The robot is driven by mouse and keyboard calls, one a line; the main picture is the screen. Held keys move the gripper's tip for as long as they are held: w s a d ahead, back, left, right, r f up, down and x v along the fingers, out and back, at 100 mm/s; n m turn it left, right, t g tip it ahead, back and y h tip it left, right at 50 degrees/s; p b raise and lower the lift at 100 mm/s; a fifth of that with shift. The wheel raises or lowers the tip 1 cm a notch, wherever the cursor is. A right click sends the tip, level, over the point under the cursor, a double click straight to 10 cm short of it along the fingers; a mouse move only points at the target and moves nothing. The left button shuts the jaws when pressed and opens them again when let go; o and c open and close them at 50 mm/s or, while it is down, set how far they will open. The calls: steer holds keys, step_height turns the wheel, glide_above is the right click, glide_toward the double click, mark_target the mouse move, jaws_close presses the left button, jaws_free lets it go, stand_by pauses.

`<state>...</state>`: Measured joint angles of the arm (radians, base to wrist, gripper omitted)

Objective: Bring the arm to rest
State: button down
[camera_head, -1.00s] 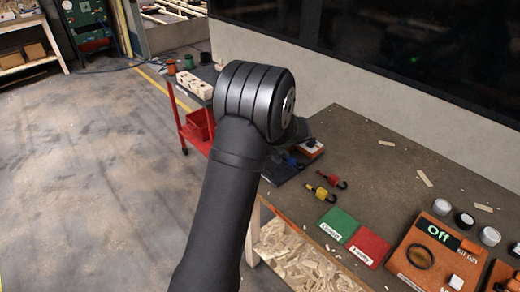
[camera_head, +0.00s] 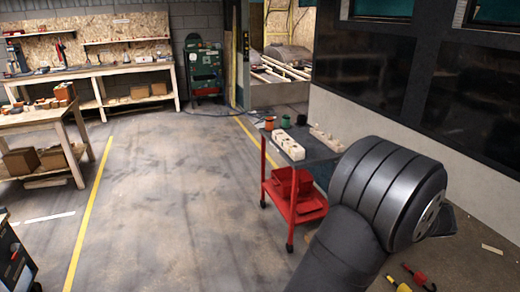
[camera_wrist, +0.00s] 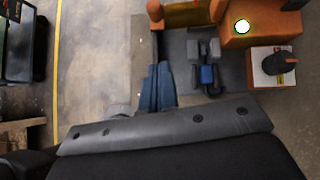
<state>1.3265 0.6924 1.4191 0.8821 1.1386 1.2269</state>
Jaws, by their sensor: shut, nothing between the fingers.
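My gripper is hidden there. Whether the fingers touch that surface cannot be told.
An orange box (camera_wrist: 262,25) and a white switch box with a dark knob (camera_wrist: 273,65) are at the wrist view's right. A red cart (camera_head: 295,192) stands left of my arm in the head view. The floor (camera_head: 170,200) is open; shelves stand at the back left.

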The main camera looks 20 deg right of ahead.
steer(key=x, duration=0.9)
steer(key=shift+w+f, duration=0.1)
steer(key=shift+w, duration=0.15)
steer(key=w, duration=0.3)
steer(key=shift+a+f, duration=0.25)
steer(key=shift+w, duration=0.5)
